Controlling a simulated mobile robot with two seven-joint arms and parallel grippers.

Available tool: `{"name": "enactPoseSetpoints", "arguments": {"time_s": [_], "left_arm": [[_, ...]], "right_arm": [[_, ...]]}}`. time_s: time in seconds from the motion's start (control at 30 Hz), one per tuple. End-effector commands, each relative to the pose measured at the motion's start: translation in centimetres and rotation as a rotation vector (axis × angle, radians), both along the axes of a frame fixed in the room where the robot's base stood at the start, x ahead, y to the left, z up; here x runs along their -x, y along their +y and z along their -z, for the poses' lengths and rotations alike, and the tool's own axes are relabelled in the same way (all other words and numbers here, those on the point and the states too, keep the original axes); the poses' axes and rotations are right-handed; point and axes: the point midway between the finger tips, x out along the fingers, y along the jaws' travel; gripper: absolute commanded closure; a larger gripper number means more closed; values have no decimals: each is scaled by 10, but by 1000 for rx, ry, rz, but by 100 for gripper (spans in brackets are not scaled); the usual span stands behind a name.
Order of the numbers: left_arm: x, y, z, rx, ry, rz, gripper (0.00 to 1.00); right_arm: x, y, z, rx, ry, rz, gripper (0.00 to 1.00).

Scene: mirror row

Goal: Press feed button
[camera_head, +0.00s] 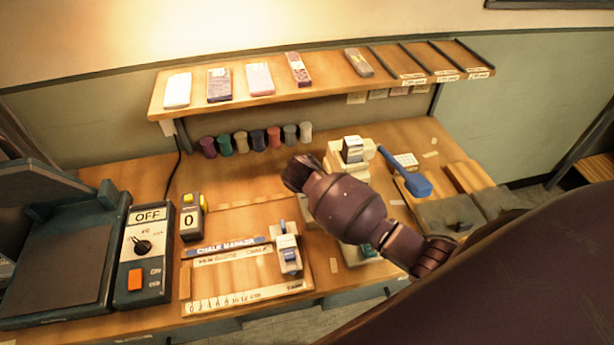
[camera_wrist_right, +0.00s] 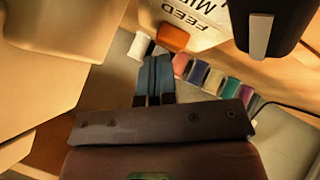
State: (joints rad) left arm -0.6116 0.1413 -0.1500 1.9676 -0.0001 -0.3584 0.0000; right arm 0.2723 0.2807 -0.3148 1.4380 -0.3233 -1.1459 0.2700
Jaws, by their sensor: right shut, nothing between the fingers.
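In the right wrist view an orange button (camera_wrist_right: 173,37) sits beside a white label plate (camera_wrist_right: 195,22) that reads FEED. My right gripper (camera_wrist_right: 158,57) is shut and empty. Its blue fingers end just below the button in that picture; I cannot tell whether they touch it. In the head view my right forearm reaches in over the bench and covers this spot, so the feed button does not show there. My left gripper is in neither view.
A box marked OFF (camera_head: 147,215) with a knob and an orange button stands at left. A blue-handled tool (camera_head: 410,178) lies right of my arm. Several coloured spools (camera_head: 241,142) line the back under a shelf (camera_head: 300,91).

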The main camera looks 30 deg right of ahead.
Motion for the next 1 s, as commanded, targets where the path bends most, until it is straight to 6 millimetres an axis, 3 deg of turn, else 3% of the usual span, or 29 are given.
{"name": "enactPoseSetpoints", "arguments": {"time_s": [1.0], "left_arm": [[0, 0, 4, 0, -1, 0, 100]], "right_arm": [[4, 1, 16, -6, 10, 2, 100]]}}
